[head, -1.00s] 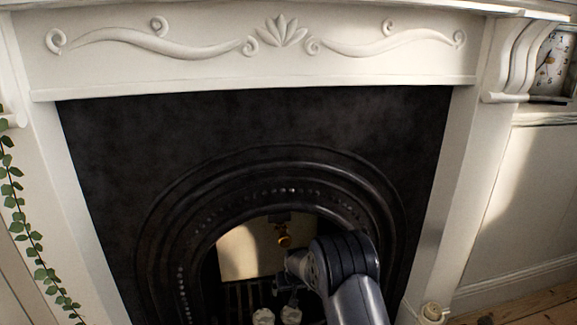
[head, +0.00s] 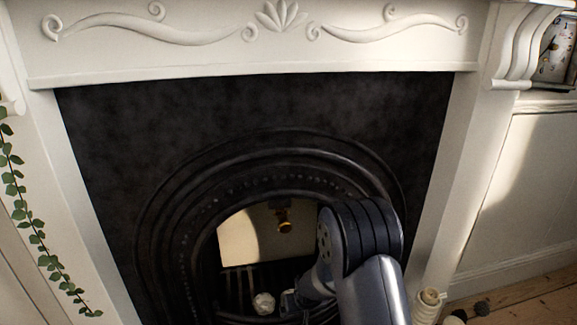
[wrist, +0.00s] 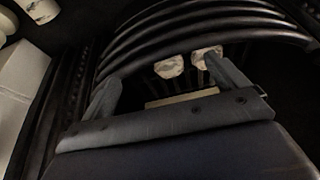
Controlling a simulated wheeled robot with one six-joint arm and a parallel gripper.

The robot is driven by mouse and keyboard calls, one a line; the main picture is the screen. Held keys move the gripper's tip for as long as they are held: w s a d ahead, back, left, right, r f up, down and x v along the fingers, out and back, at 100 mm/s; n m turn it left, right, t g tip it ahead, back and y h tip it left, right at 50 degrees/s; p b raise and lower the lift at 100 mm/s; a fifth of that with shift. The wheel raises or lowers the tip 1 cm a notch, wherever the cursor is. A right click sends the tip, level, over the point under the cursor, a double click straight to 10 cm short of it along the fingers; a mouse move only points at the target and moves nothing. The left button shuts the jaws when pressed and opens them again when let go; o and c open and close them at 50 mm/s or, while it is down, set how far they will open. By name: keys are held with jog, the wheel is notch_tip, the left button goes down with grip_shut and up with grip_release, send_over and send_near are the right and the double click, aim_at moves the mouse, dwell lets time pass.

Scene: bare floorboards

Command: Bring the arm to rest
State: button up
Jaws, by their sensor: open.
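My arm reaches down into the dark fireplace opening from the lower right of the head view. My gripper (wrist: 160,70) is open in the wrist view, its two fingers spread with nothing held between them. In the head view the gripper (head: 292,300) is low in the opening, small and mostly dark. A whitish lump (head: 263,303) is just left of it. In the wrist view two whitish lumps (wrist: 169,67) show beyond the fingers, one close by the right finger; I cannot tell whether they touch.
The black fireplace arch (head: 190,220) surrounds the arm, with dark grate bars (head: 236,290) inside. The white surround (head: 440,200) stands at both sides. A cream ridged object (head: 428,303) and dark round things (head: 481,308) are at lower right.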

jog(key=shift+s+d+r+p, duration=0.3)
jog(key=shift+s+r+p, duration=0.35)
jog(key=shift+r, duration=0.15)
jog(key=shift+s+d+r+p, duration=0.25)
jog(key=shift+s+r+p, duration=0.4)
jog(key=shift+r, duration=0.15)
